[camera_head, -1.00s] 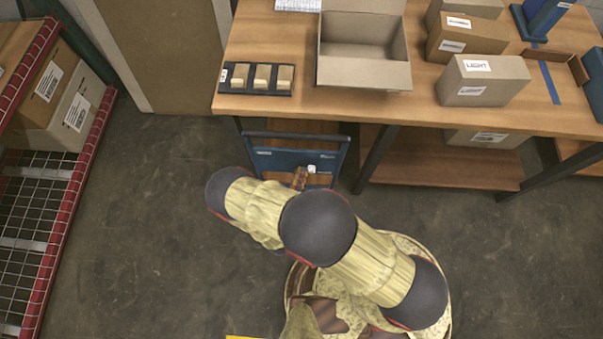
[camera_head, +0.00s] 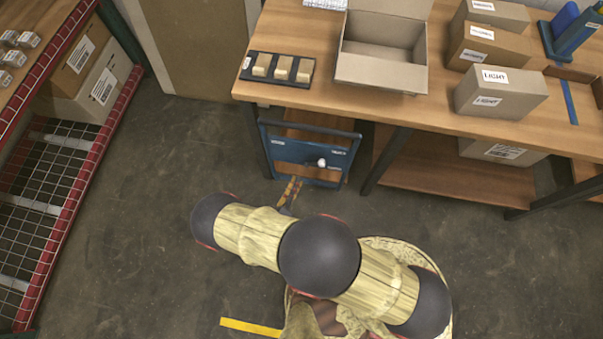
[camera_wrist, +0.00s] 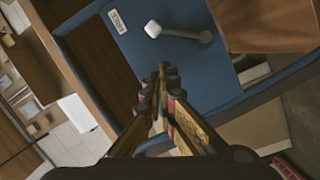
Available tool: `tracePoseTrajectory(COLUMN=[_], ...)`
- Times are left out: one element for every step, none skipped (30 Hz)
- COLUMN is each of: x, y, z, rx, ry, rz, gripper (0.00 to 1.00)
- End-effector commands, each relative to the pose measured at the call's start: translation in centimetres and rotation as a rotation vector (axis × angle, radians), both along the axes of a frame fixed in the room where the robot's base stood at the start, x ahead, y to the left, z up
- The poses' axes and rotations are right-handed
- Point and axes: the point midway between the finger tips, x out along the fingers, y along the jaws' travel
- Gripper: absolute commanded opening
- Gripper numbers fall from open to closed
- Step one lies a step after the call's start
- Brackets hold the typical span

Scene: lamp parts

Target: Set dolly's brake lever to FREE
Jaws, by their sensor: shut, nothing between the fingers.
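The dolly (camera_head: 352,160) shows as a blue upright panel under the front of the workbench. Its brake lever (camera_head: 321,162) has a white knob and a short grey arm, and the knob is toward the panel's right side. In the wrist view the lever (camera_wrist: 180,35) lies across the blue panel, with a small white label (camera_wrist: 117,21) near its knob. The label text is too small to read surely. My gripper (camera_head: 293,188) is shut and empty, in front of the panel's lower part. In the wrist view its fingertips (camera_wrist: 165,74) are together, apart from the lever.
The workbench (camera_head: 420,113) carries an open carton (camera_head: 382,72), several closed cartons and a black tray (camera_head: 300,80) of small blocks. A red-edged wire rack (camera_head: 60,200) stands at the left. The floor (camera_head: 140,220) between rack and arm is clear.

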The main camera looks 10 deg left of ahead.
Motion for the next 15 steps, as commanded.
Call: tracePoseTrajectory(x=[-0.7, -1.1, -1.5, -1.8, -2.1, -2.3, -2.5, -2.7, -2.8, -2.9, -2.9, -3.0, -3.0, -3.0, -3.0], y=[0.3, 0.3, 0.4, 0.5, 0.5, 0.5, 0.6, 0.6, 0.7, 0.7, 0.6, 0.6, 0.6, 0.6, 0.6], z=[0.2, 0.3, 0.3, 0.3, 0.4, 0.4, 0.4, 0.4, 0.4, 0.4, 0.4, 0.4, 0.4, 0.4, 0.4], rx=[0.000, 0.000, 0.000, 0.000, 0.000, 0.000, 0.000, 0.000, 0.000, 0.000, 0.000, 0.000, 0.000, 0.000, 0.000], ry=[0.000, 0.000, 0.000, 0.000, 0.000, 0.000, 0.000, 0.000, 0.000, 0.000, 0.000, 0.000, 0.000, 0.000, 0.000], rz=[0.004, 0.003, 0.003, 0.003, 0.002, 0.001, 0.001, 0.002, 0.001, 0.001, 0.000, -0.001, -0.001, -0.001, -0.001], gripper=[0.00, 0.00, 0.00, 0.00, 0.00, 0.00, 0.00, 0.00, 0.00, 0.00, 0.00, 0.00, 0.00, 0.00, 0.00])
